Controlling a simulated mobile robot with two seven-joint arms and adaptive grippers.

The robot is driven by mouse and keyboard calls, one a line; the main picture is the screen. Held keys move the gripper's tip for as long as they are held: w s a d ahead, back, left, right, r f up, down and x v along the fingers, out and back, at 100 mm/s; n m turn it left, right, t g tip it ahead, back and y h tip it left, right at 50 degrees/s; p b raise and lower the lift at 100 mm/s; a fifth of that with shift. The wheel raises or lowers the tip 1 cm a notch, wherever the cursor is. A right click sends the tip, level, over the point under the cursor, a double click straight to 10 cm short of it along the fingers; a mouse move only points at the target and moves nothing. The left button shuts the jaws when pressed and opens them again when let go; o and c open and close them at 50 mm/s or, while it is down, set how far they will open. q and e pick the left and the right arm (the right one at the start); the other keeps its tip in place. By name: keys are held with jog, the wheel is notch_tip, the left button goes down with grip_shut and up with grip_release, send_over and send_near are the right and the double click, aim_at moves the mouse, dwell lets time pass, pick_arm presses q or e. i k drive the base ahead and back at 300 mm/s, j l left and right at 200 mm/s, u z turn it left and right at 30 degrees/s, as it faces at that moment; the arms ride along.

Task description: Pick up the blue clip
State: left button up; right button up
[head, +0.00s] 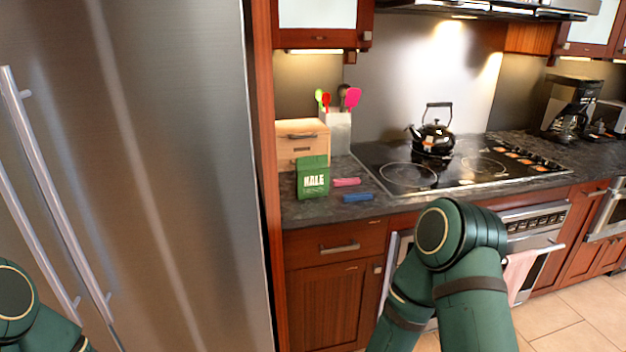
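A blue clip (357,198) lies on the dark countertop near its front edge, to the left of the stove. A pink clip (346,182) lies just behind it, a little to the left. Green links of my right arm stand in front of the counter at the lower middle. A small part of my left arm shows at the lower left corner. Neither gripper is in the head view.
A green kale bag (312,177) stands left of the clips, in front of a wooden bread box (302,141). A utensil holder (337,131) is behind. A black kettle (433,135) sits on the cooktop (458,180). A tall steel fridge (150,150) fills the left.

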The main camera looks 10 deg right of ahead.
aim_at(355, 197)
jog(key=i+l+u, duration=0.2)
jog(key=l, duration=0.2)
jog(key=l+u, duration=0.2)
jog(key=l, duration=0.25)
jog(key=i+l+u, duration=0.2)
jog(key=l, duration=0.25)
jog(key=k, duration=0.05)
